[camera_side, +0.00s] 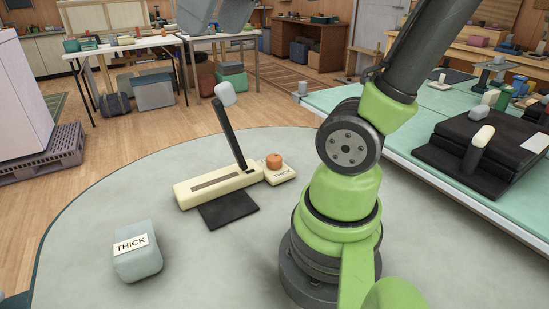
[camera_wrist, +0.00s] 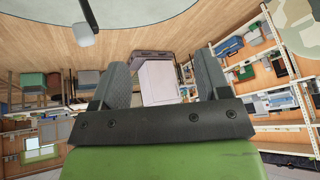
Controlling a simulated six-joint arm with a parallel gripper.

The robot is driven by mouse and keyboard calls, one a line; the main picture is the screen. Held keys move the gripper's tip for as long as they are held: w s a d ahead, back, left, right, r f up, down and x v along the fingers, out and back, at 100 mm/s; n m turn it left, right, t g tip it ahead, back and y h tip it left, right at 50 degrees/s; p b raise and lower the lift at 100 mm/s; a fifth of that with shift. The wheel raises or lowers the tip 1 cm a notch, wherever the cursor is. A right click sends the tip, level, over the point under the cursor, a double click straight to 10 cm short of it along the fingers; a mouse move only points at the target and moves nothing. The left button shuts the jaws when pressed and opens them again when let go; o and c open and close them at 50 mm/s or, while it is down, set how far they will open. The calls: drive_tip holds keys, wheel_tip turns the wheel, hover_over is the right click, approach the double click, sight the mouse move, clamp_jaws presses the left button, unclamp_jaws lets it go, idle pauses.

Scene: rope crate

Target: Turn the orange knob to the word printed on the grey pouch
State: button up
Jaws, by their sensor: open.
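The orange knob (camera_side: 274,161) stands on a small cream plate at the right end of a long cream device (camera_side: 222,186) on the round table. The plate carries a printed word that seems to read THICK; any other word is hidden or too small. I cannot tell where the knob points. The grey pouch (camera_side: 138,262) sits at the table's front left, with a white label (camera_side: 131,244) reading THICK. My gripper (camera_wrist: 163,72) shows in the wrist view, open and empty, its fingers wide apart and away from the knob.
A dark lever (camera_side: 230,135) with a pale grip (camera_side: 225,93) rises from the cream device, close beside the knob. A black pad (camera_side: 228,209) lies in front of it. A green bench (camera_side: 420,170) with a black device stands at the right. The table is clear around the pouch.

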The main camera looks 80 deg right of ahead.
drive_tip(key=w+d+n+g+h, duration=0.1)
drive_tip(key=w+d+g, duration=0.15)
drive_tip(key=d, duration=0.45)
drive_tip(key=n+g+y, duration=0.1)
drive_tip(key=n+g, duration=0.2)
drive_tip(key=n, duration=0.1)
hover_over(275, 156)
wheel_tip(275, 156, down, 26)
drive_tip(key=shift+f, duration=0.1)
wheel_tip(275, 156, down, 10)
drive_tip(key=shift+r, duration=0.2)
drive_tip(key=shift+c, duration=0.4)
drive_tip(key=c, duration=0.8)
drive_tip(key=shift+c, duration=0.2)
